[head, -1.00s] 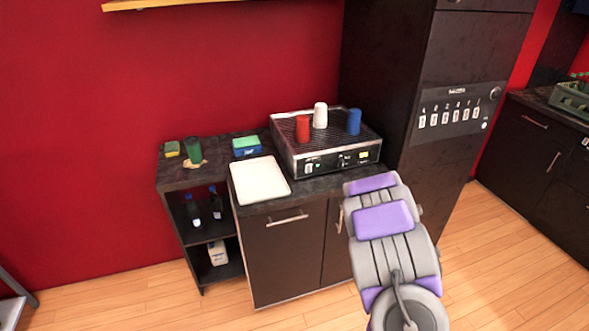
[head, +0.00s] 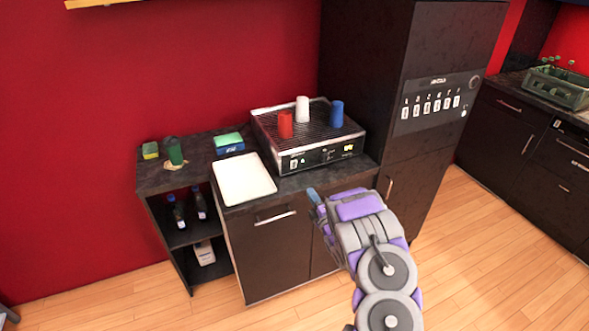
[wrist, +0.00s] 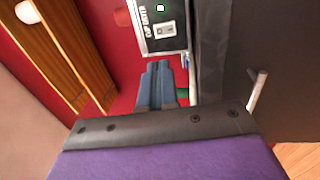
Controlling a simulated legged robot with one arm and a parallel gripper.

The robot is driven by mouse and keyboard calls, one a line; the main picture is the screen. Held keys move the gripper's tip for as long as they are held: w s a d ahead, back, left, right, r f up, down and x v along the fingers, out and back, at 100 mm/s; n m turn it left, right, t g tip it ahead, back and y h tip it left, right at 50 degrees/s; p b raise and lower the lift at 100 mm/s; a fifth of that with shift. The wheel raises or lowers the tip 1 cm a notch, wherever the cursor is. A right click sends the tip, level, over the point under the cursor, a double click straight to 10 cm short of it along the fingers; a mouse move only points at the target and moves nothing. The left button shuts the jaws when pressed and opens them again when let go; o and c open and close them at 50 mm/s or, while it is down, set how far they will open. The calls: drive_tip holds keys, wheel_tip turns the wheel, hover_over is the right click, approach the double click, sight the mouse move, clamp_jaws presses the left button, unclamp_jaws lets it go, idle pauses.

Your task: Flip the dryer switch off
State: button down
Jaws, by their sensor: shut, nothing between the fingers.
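The dryer (head: 322,157) is a black and metal box with a grille top and a front panel, on the counter. Its panel also shows at the top of the wrist view (wrist: 148,44). In the head view the switch (head: 294,163) is small, at the panel's left end. My gripper (head: 312,194) is shut and empty, in front of the counter edge and below the panel. Its blue-grey fingers (wrist: 158,68) point toward the panel, apparently apart from it.
Red (head: 285,124), white (head: 302,109) and blue (head: 336,114) cups stand on the dryer's grille. A white tray (head: 244,180) lies left of it. A tall dark cabinet (head: 405,160) stands close on the right. The wooden floor (head: 450,280) is clear.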

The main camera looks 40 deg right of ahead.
sight(294, 163)
drive_tip(key=shift+w, duration=0.1)
drive_tip(key=b+x, duration=0.1)
drive_tip(key=x, duration=1.2)
drive_tip(key=shift+w+d+b, duration=0.2)
drive_tip(key=shift+w+b, duration=0.1)
drive_tip(key=shift+b, duration=0.05)
drive_tip(key=shift+w+r, duration=0.1)
drive_tip(key=shift+w, duration=0.05)
